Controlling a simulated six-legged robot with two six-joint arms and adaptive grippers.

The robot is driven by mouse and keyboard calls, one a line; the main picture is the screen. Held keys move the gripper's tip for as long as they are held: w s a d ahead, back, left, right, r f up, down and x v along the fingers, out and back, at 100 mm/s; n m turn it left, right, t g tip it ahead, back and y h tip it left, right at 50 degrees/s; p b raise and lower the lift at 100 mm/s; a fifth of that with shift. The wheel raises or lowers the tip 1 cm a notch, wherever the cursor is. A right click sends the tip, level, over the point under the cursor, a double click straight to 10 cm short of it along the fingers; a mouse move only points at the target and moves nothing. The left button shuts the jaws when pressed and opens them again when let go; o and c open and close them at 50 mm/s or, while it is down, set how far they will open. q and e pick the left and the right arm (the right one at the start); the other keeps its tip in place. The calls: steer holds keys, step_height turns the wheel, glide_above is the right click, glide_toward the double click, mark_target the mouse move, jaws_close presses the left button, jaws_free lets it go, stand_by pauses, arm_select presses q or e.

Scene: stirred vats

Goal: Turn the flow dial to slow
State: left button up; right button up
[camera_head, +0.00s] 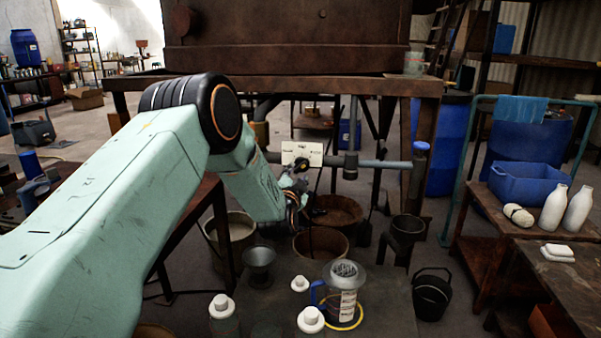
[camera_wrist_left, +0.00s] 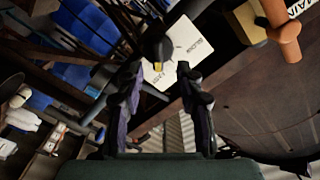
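The flow dial is a dark knob (camera_wrist_left: 163,47) with a yellow mark, in front of a white plate (camera_wrist_left: 187,43). The plate's small lettering is too small to read surely. In the head view the white plate (camera_head: 302,151) hangs on the pipe below the rusty vat, and the dark knob (camera_head: 301,165) shows at its lower edge. My left gripper (camera_wrist_left: 157,75) is open, with its two fingers apart and nothing between them. The knob shows just past the gap between the fingertips. In the head view the gripper (camera_head: 297,188) is close below the plate, partly hidden by my wrist.
A grey-blue pipe (camera_head: 384,164) runs sideways beside the plate. In the wrist view an orange handle (camera_wrist_left: 283,32) sits by a label ending in "MAIN". A jug (camera_head: 343,290) and white-capped bottles stand on the near table. Brown buckets stand below the pipe.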

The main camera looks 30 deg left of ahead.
mark_target(300, 170)
arm_select(q)
steer(key=w, duration=0.1)
steer(key=w+a+f, duration=0.1)
steer(key=shift+w+a+b, duration=0.15)
steer(key=shift+w+b, duration=0.15)
steer(key=shift+w+a, duration=0.15)
steer(key=shift+w, duration=0.15)
steer(key=shift+w+r+b, duration=0.2)
steer(key=shift+r+b, duration=0.1)
steer(key=shift+r, duration=0.1)
steer(key=shift+w+a+f, duration=0.25)
steer(key=shift+w, duration=0.15)
steer(key=shift+s+d+r, duration=0.15)
steer(key=shift+r, duration=0.1)
steer(key=shift+c, duration=1.1)
steer(key=shift+f, duration=0.15)
jaws_close()
